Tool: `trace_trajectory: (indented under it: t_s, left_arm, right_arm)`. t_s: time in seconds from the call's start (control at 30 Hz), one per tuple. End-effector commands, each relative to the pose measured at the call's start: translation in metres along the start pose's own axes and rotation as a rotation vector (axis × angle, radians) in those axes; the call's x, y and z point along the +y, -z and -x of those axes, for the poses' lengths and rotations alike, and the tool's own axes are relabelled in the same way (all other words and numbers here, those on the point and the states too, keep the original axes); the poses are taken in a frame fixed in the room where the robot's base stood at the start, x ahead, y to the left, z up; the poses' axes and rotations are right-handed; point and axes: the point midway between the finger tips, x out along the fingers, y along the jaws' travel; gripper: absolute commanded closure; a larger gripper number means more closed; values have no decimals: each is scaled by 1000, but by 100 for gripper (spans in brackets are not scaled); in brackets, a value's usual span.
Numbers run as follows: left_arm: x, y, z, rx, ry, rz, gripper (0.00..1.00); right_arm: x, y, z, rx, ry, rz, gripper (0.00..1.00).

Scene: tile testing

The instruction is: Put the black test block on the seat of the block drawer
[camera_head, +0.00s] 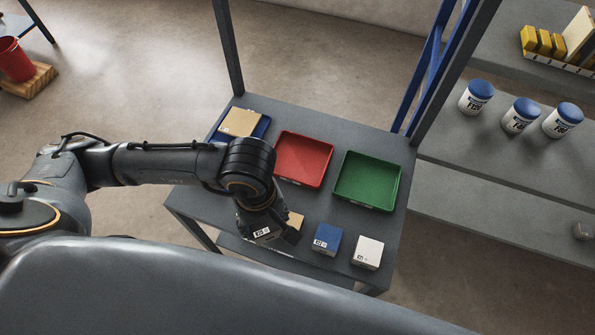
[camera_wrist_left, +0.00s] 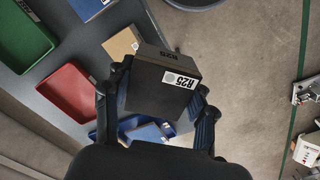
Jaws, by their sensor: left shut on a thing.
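The black test block (camera_wrist_left: 165,82), a dark cube with white R25 labels, sits between the fingers of my left gripper (camera_wrist_left: 160,105) in the left wrist view. The fingers are shut on its two sides. In the head view my left gripper (camera_head: 268,218) is over the front left of the grey table (camera_head: 335,207), and the block (camera_head: 262,233) shows below it with a white label. It appears held above or beyond the table edge; its exact height is unclear. I cannot make out the block drawer or its seat. My right gripper is not in view.
A tan block (camera_head: 295,220), a blue block (camera_head: 327,238) and a white block (camera_head: 368,252) stand along the table front. Behind are a blue tray (camera_head: 262,127) with a tan piece, a red tray (camera_head: 303,158) and a green tray (camera_head: 367,180). Blue-lidded jars (camera_head: 520,114) stand on the right shelf.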

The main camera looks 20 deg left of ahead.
Motion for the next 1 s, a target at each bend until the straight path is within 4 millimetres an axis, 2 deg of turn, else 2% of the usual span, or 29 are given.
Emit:
trace_trajectory:
  t_s: [0.13, 0.4, 0.5, 0.63, 0.87, 1.0]
  left_arm:
    - [16, 19, -12, 3, -2, 17, 72]
    - [59, 70, -43, 2, -4, 15, 72]
    - [69, 81, -67, 0, -3, 12, 72]
    - [79, 92, -83, 0, -4, 11, 72]
    - [85, 101, -93, 1, -4, 10, 72]
    - [89, 104, -111, -2, -2, 10, 72]
  right_arm:
    - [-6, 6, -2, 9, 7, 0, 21]
    - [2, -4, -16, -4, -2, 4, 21]
    - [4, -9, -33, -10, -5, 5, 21]
    - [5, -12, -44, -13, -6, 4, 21]
    - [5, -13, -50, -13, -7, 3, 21]
    - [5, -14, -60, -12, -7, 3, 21]
